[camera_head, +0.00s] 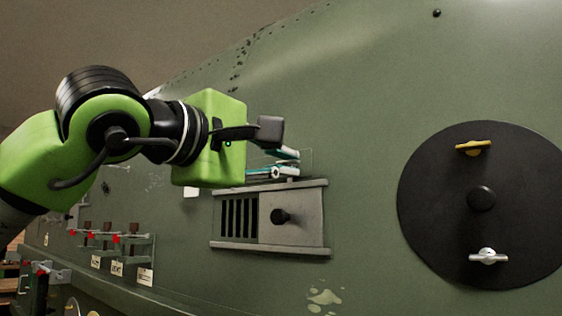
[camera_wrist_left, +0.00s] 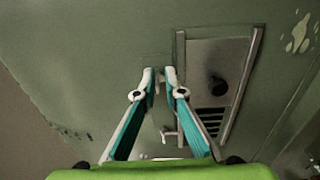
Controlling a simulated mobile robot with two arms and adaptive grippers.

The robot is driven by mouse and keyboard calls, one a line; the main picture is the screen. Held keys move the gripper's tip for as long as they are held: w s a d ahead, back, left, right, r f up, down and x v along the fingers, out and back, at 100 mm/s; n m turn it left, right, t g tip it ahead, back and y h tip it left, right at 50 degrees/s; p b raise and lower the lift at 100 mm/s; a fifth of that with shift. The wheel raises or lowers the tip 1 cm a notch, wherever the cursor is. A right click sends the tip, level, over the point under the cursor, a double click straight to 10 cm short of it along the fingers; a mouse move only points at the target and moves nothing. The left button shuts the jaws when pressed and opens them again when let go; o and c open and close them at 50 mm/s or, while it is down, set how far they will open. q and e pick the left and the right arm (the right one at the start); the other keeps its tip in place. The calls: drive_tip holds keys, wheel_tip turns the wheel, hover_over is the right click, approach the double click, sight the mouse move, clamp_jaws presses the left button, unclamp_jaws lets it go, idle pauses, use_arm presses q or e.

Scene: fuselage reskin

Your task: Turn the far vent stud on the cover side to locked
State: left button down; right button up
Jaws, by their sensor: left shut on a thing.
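The vent (camera_head: 270,217) is a grey railed panel on the green fuselage skin, with dark slats on its left and a sliding cover (camera_head: 305,219) with a black knob on its right. The cover also shows in the left wrist view (camera_wrist_left: 203,60). My left gripper (camera_head: 297,162) is at the upper rail, beside the cover side. In the left wrist view its teal fingers (camera_wrist_left: 159,76) are shut at the tips on the far cover-side stud, which they almost wholly hide. Its turn cannot be read. A pale T-shaped stud (camera_wrist_left: 170,134) shows near the slat end. My right gripper is out of view.
A round black hatch (camera_head: 435,205) at right carries a yellow handle (camera_head: 474,148), a black knob and a silver handle (camera_head: 488,257). A shelf with red-marked clips (camera_head: 118,240) and labels is at lower left. The skin between vent and hatch is clear.

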use_arm(q)
drive_tip(key=c, duration=1.6)
unclamp_jaws()
drive_tip(key=shift+d+f, duration=0.3)
drive_tip(key=shift+f, duration=0.5)
drive_tip(key=shift+w+d+r, duration=0.15)
drive_tip(key=shift+d+r, duration=0.05)
drive_tip(key=v, duration=1.2)
